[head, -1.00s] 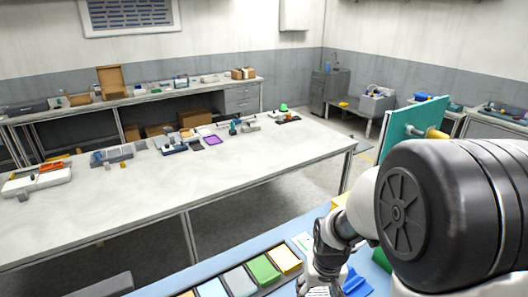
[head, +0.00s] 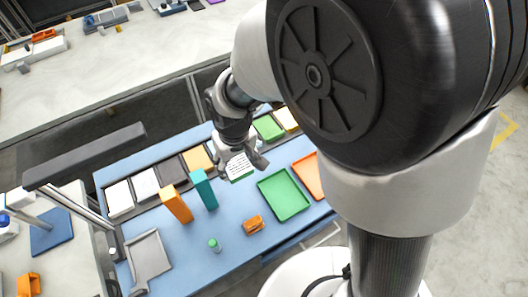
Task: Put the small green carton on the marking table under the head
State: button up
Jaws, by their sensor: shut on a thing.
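My gripper (head: 243,158) is shut on a small carton (head: 238,168), whose white printed face and green edge show between the fingers. The carton is held over the blue bench, and part of it is hidden by the fingers. A blue square plate (head: 54,231) lies on a pale table at the far left, near a white device (head: 20,198). I cannot tell for certain which of these is the marking table and its head.
On the blue bench (head: 205,250) stand an orange box (head: 176,205) and a teal box (head: 204,190). A green tray (head: 284,195), an orange tray (head: 308,176), a grey tray (head: 149,259), a green-capped bottle (head: 215,245) and an orange item (head: 254,225) lie around them.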

aim_at(242, 197)
notch_tip(242, 197, down, 19)
jog(key=b, duration=0.6)
jog(key=shift+f, duration=0.15)
jog(key=shift+f, duration=0.15)
jog(key=o, duration=1.1)
jog(key=r+p, duration=0.1)
jog(key=r, duration=0.3)
jog(key=s+r+p, duration=0.1)
jog(key=r, duration=0.3)
jog(key=r+p, duration=0.2)
jog(key=r, duration=0.2)
jog(key=shift+s+d+r, duration=0.1)
jog(key=shift+s+d, duration=0.05)
jog(key=shift+d, duration=0.25)
jog(key=shift+r, duration=0.1)
